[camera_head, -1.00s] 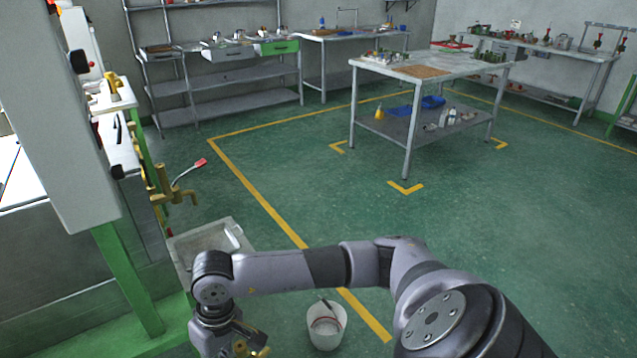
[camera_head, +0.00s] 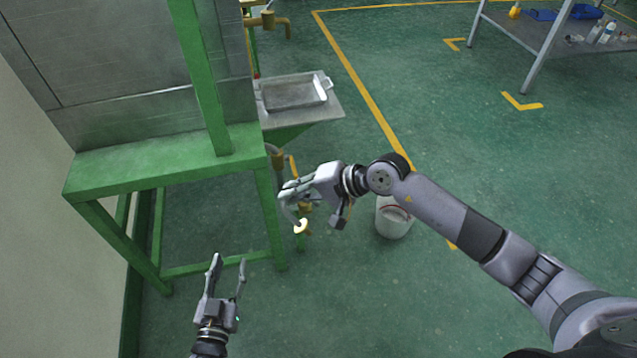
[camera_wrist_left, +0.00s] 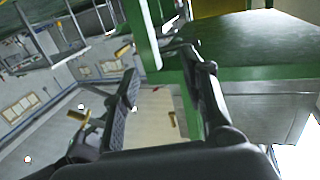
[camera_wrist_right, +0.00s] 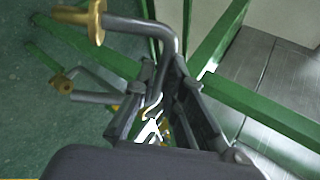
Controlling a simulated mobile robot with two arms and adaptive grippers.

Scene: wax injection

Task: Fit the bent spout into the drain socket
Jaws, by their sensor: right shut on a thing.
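My right gripper (camera_head: 288,193) is shut on the bent spout, a grey curved tube with a brass collar (camera_head: 300,227), below the drain basin. In the right wrist view the spout (camera_wrist_right: 160,30) rises from between the fingers and bends left to its brass flange (camera_wrist_right: 95,20). The spout and fittings look apart. My left gripper (camera_head: 229,262) is open and empty, lower left of the spout; its fingers also show in the left wrist view (camera_wrist_left: 168,70).
A metal drain basin (camera_head: 335,105) holds a shallow tray (camera_head: 295,93). A green machine frame (camera_head: 165,170) with legs stands at left, close to both grippers. A white bucket (camera_head: 392,222) stands on the floor behind my right arm. Floor at lower middle is clear.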

